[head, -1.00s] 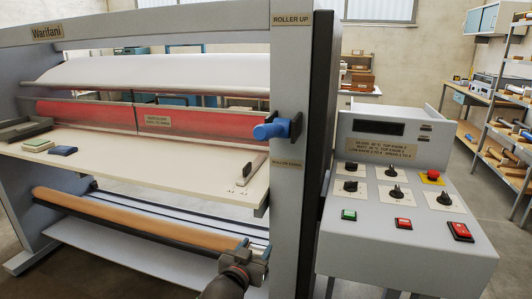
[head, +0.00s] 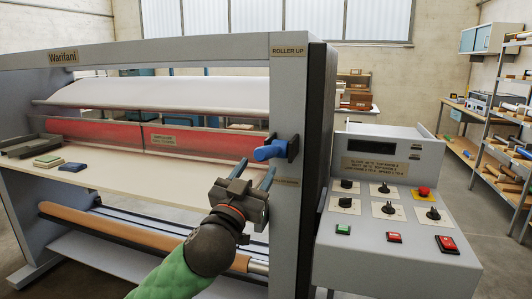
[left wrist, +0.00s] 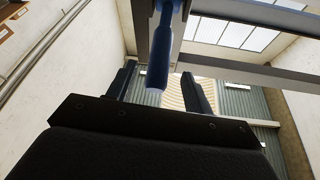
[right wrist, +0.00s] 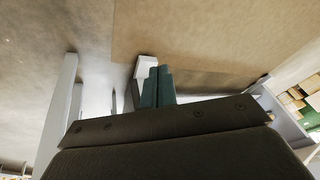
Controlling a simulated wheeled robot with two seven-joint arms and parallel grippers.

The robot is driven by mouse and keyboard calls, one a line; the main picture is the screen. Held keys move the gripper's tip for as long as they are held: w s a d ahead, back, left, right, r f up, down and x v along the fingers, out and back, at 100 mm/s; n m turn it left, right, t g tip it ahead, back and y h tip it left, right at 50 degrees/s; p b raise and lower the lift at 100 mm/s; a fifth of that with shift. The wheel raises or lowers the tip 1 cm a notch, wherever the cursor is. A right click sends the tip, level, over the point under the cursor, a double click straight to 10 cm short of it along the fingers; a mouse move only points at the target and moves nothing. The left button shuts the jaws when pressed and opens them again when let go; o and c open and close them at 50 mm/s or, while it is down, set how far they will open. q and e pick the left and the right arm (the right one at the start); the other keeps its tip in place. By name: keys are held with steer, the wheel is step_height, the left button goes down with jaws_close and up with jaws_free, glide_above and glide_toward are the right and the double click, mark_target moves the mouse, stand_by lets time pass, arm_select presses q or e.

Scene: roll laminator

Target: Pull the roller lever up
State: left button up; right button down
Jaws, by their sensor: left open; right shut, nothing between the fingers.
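The roller lever (head: 270,151) has a blue handle and a dark mount on the grey post, below the ROLLER UP label (head: 289,51) and just above a partly hidden lower label. My left gripper (head: 253,173) is open just below the lever, fingers pointing up and away. In the left wrist view the blue handle (left wrist: 160,55) appears between the two open fingers (left wrist: 158,88); I cannot tell whether they touch it. My right gripper is out of the head view; in the right wrist view its fingers (right wrist: 157,85) are shut together and empty.
The control panel (head: 380,243) with knobs and buttons stands right of the post. The laminator's feed table (head: 150,185) lies behind and left of my left arm, with small green and blue pads (head: 60,164) at its left. Shelves (head: 500,150) stand far right.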

mark_target(263, 157)
arm_select(q)
steer(key=p+x, duration=0.1)
steer(key=x, duration=0.4)
steer(key=shift+r, duration=0.1)
steer(key=shift+p+x, duration=0.3)
steer(key=shift+x, duration=0.5)
steer(key=shift+w, duration=0.1)
arm_select(e)
steer(key=r, duration=0.1)
steer(key=d+r, duration=0.2)
steer(key=shift+s+d+g+h, duration=0.25)
steer(key=shift+g+h, duration=0.05)
steer(key=shift+h, duration=0.1)
steer(key=shift+f, duration=0.1)
arm_select(q)
steer(key=shift+c, duration=1)
jaws_close()
arm_select(e)
steer(key=shift+s+d, duration=0.1)
steer(key=shift+s, duration=0.05)
